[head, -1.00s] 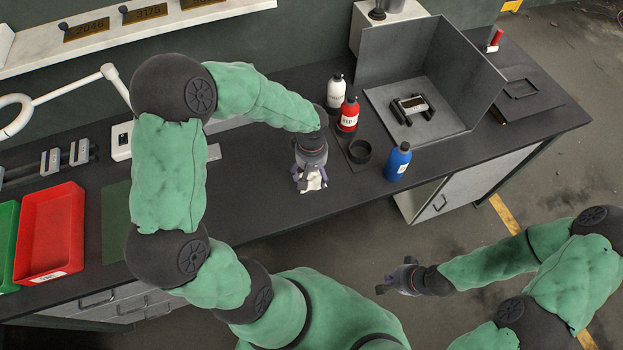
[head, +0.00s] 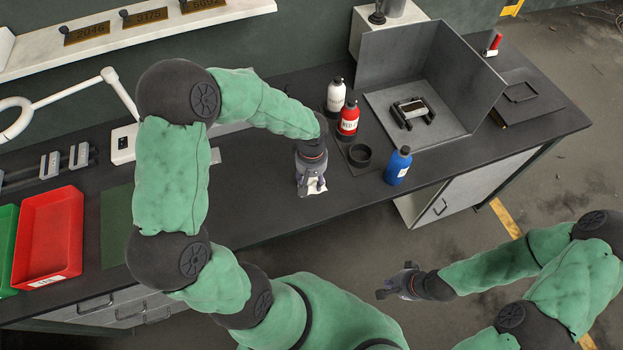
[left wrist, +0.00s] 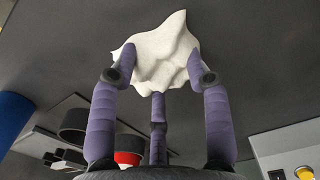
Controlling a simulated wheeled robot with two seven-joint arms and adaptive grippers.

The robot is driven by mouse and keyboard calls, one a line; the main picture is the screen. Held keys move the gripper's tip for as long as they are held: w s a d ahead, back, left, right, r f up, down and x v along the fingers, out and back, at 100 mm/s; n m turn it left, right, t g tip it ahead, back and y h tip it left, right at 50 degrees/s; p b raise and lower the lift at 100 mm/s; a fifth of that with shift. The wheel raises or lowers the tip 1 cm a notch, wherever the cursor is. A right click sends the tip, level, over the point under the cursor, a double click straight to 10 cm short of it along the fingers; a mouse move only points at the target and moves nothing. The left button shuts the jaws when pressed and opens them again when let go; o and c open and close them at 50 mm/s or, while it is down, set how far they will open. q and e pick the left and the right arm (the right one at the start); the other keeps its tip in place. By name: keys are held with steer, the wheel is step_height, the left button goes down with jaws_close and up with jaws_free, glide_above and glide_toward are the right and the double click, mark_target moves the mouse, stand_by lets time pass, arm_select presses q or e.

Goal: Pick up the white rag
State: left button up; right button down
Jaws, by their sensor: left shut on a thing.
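The white rag (left wrist: 158,50) is crumpled between the fingers of my left gripper (left wrist: 160,75) in the left wrist view. In the head view a small part of the rag (head: 315,187) shows below the left gripper (head: 312,185), over the black bench top. The left gripper is shut on the rag. I cannot tell whether the rag still touches the bench. My right gripper (head: 388,284) is off to the right, in front of the bench and above the floor, with nothing seen in it; its fingers are too small to judge.
A grey open-sided booth (head: 385,65) is further right. Red (head: 48,235) and green bins are at left. The bench near the front middle is clear.

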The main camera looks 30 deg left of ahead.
arm_select(q)
steer(key=shift+r, duration=0.7)
steer(key=d+r+p, duration=0.3)
steer(key=d+r, duration=0.8)
steer(key=d, duration=0.3)
steer(key=shift+s+r, duration=0.3)
